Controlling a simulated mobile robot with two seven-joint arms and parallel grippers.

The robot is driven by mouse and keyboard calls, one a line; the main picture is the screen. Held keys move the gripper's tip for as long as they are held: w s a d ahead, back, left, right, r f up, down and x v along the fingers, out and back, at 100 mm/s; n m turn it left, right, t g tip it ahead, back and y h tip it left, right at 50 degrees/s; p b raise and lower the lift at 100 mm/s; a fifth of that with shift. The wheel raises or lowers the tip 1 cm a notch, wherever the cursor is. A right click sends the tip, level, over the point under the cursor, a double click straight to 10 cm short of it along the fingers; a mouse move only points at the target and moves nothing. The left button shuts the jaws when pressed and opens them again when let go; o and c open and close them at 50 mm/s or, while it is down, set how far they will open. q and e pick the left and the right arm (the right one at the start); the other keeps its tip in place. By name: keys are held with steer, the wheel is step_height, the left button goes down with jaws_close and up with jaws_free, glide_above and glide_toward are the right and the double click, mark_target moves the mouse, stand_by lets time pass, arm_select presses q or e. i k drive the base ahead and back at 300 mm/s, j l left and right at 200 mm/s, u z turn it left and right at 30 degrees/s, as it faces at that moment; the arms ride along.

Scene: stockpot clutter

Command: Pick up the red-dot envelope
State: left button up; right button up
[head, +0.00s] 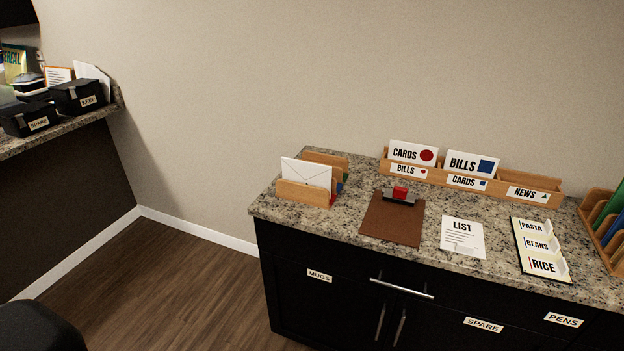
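A white envelope (306,172) with its flap lines showing stands in a small wooden letter holder (303,194) at the left end of the granite counter. No red dot shows on its visible face. Bits of red, blue and green show at the holder's right side, mostly hidden. A white card marked CARDS with a red dot (413,153) stands in the left compartment of a long wooden sorter, above a BILLS label that also has a red dot. Neither of my grippers is in view.
A BILLS card with a blue square (473,164) stands in the sorter (503,192). Open floor (180,270) lies left of the cabinet.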

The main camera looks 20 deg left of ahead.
mark_target(399, 150)
steer(key=i+j, duration=0.35)
steer(key=j, duration=0.2)
steer(key=i+j, duration=0.4)
steer(key=j+z, duration=0.15)
steer(key=z, duration=1.1)
